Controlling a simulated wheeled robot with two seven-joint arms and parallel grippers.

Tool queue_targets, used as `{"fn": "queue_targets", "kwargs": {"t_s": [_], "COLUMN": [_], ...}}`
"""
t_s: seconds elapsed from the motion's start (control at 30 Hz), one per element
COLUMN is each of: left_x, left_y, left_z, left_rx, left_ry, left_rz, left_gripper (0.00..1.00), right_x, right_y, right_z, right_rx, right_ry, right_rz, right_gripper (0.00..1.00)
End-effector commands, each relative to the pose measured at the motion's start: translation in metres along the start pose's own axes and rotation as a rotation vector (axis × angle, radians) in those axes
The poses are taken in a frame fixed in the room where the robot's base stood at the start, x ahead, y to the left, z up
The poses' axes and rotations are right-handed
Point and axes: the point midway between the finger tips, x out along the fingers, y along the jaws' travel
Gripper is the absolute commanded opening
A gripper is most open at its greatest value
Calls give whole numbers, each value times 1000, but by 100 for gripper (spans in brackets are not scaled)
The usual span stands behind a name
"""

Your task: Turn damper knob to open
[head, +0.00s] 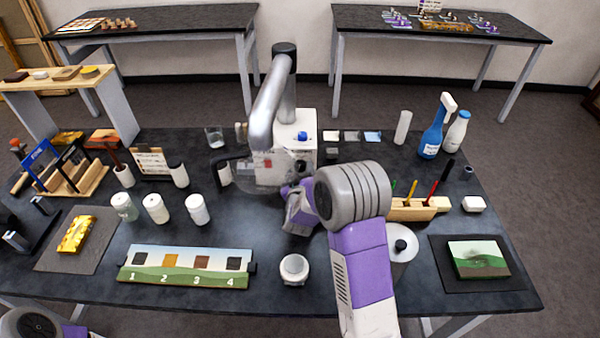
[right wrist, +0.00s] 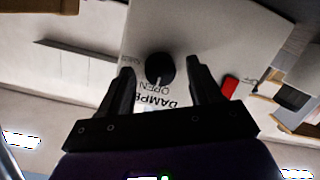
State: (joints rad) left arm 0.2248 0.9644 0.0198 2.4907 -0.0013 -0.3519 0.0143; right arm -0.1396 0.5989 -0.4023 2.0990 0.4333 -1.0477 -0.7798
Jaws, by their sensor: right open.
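The damper knob (right wrist: 159,68) is a round black knob on a pale panel in the right wrist view. The upside-down words "DAMPER" and "OPEN" (right wrist: 154,92) are printed beside it, and a small pale mark shows at the knob edge facing them. My right gripper (right wrist: 160,74) is open, with one finger on each side of the knob; I cannot tell whether either finger touches it. In the head view the white extractor housing (head: 295,128) stands under a grey duct, and my right gripper (head: 297,186) is at its front, partly hidden by my wrist. My left gripper is out of view.
A clear hood (head: 268,165) is beside the housing. White jars (head: 197,209), a numbered strip (head: 187,266), a small white pot (head: 294,269) and a wooden tool block (head: 412,209) stand around my right arm. A red switch (right wrist: 229,87) sits near the knob.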

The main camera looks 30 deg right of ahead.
Motion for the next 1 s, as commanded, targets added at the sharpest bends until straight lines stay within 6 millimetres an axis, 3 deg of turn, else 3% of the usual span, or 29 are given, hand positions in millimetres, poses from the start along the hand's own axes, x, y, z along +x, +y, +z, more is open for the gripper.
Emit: {"fn": "queue_targets", "kwargs": {"t_s": [0.17, 0.6, 1.0], "left_x": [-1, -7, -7], "left_y": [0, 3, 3], "left_z": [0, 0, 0], "left_rx": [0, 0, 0], "left_ry": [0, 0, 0], "left_rz": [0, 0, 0], "left_gripper": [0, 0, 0], "right_x": [-9, -71, -76], "right_y": [0, 0, 0], "right_z": [0, -1, 0], "right_rx": [1, 0, 0], "right_ry": [-1, 0, 0], "right_rz": [-1, -1, 0], "right_gripper": [64, 64, 64]}}
